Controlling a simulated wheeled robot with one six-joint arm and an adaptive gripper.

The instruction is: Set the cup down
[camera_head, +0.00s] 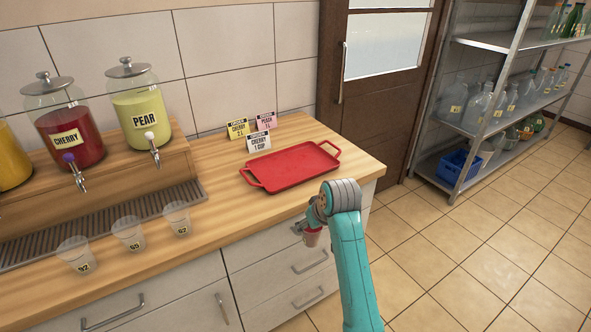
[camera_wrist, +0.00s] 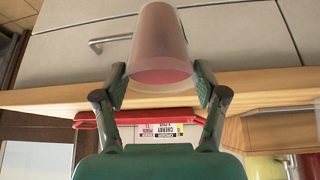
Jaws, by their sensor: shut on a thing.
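My gripper (camera_head: 308,226) is shut on a clear cup (camera_head: 312,239) with red liquid in it. In the head view the cup shows just in front of the counter's edge, partly hidden by the gripper. In the wrist view, whose picture is upside down, the gripper's two fingers (camera_wrist: 162,86) clasp the cup (camera_wrist: 165,42) from both sides. A red tray (camera_head: 292,166) with two handles lies empty on the wooden counter (camera_head: 215,170), beyond the cup. The tray also shows in the wrist view (camera_wrist: 148,117).
Several order cards (camera_head: 259,141) stand behind the tray. Three empty cups (camera_head: 128,233) stand at the left by a drip grate (camera_head: 100,222). Cherry (camera_head: 70,135) and pear (camera_head: 142,115) dispensers stand on a wooden riser. Drawers (camera_head: 285,275) lie below the counter.

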